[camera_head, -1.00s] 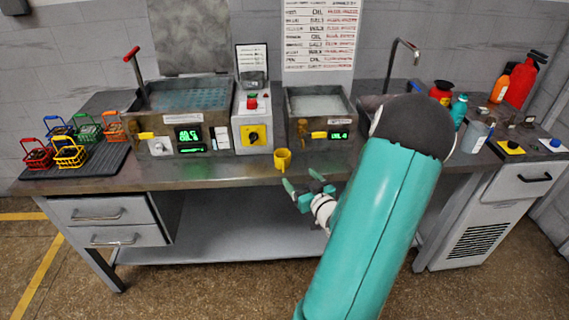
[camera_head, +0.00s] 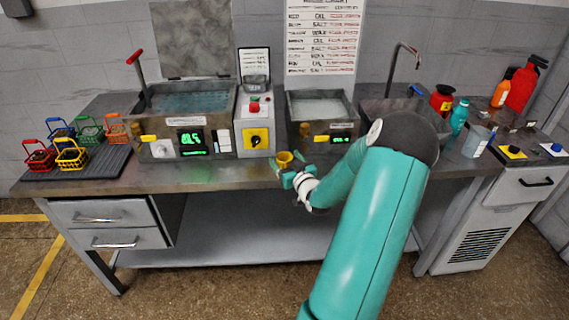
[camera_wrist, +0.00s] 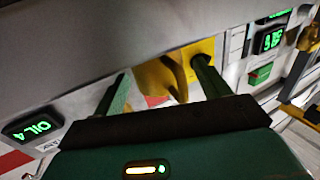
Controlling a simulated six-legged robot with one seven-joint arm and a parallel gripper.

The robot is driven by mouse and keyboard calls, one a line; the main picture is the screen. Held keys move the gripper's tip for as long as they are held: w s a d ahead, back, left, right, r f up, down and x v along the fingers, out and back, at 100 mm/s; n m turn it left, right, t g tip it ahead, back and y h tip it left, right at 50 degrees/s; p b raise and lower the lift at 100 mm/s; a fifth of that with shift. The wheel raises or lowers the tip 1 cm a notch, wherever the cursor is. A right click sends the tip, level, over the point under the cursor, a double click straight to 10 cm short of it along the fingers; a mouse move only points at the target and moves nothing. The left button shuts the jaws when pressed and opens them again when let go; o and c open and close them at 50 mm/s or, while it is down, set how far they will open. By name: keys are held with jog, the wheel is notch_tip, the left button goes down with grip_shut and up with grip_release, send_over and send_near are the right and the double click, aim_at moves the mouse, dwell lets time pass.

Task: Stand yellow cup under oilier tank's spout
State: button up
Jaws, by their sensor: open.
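The yellow cup (camera_head: 284,159) stands on the bench's front part, below the right tank's left corner. My gripper (camera_head: 291,172) is open at the cup. In the wrist view the cup (camera_wrist: 157,78) shows between the two spread fingers; I cannot tell whether they touch it. The left tank (camera_head: 190,104) has a brassy spout (camera_head: 135,131) at its front left and a green display (camera_head: 191,141). The right tank (camera_head: 320,108) has a spout (camera_head: 304,130) and a display (camera_head: 342,138), which reads OIL 4 in the wrist view (camera_wrist: 33,129). The left display's figures are unclear.
A control box (camera_head: 255,122) with a yellow knob plate stands between the tanks. Several coloured baskets (camera_head: 70,156) sit on a dark mat at the left. Bottles (camera_head: 459,115) stand at the right. The bench front (camera_head: 215,175) below the left tank is clear.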

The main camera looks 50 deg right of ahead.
jog(key=shift+w+d, duration=0.3)
jog(key=shift+w, duration=0.35)
jog(key=c, duration=1.1)
jog(key=shift+c, duration=0.2)
